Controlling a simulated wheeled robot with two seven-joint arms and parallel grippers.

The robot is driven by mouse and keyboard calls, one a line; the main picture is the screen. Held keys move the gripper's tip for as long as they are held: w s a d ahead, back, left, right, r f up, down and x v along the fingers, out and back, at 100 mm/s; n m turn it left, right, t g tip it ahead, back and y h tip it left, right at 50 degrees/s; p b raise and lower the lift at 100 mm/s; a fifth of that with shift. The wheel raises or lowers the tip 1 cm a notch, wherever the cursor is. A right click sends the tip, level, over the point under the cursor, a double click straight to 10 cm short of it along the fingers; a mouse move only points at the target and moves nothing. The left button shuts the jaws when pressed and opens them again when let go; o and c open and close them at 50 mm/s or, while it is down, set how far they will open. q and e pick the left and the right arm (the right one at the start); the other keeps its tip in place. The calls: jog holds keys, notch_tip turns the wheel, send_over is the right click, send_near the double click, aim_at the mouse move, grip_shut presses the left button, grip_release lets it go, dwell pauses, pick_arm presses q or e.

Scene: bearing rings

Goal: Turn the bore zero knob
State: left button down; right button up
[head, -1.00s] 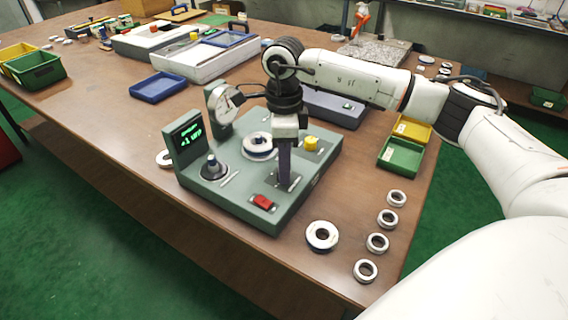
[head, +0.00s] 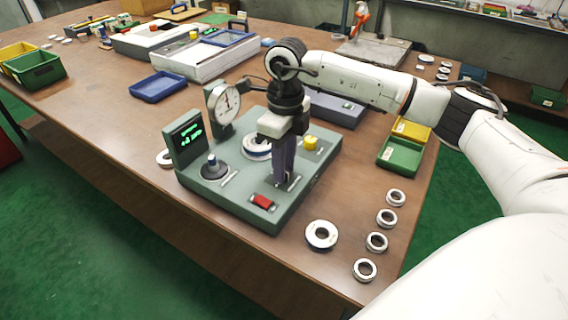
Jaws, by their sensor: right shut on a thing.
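The green gauge box (head: 240,204) stands on the brown bench with a lit display (head: 187,136) and a white dial gauge (head: 225,101). My right gripper (head: 282,182) points down over the front right of the box. Its jaws are shut on a small part at the panel, which I take to be the bore zero knob; the fingers hide it. A white-and-blue ring (head: 257,147) sits on the box behind the fingers. My left gripper is out of view.
Several loose rings, one a larger ring (head: 321,235), lie at right. A green bin (head: 399,156) stands behind them.

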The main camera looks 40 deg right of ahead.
dwell(0.3)
jog(key=o, duration=1)
jog(key=shift+o, duration=0.2)
notch_tip(320, 180, up, 10)
jog(key=shift+d+r, duration=0.15)
jog(key=shift+r, duration=0.1)
jog(key=shift+w, duration=0.1)
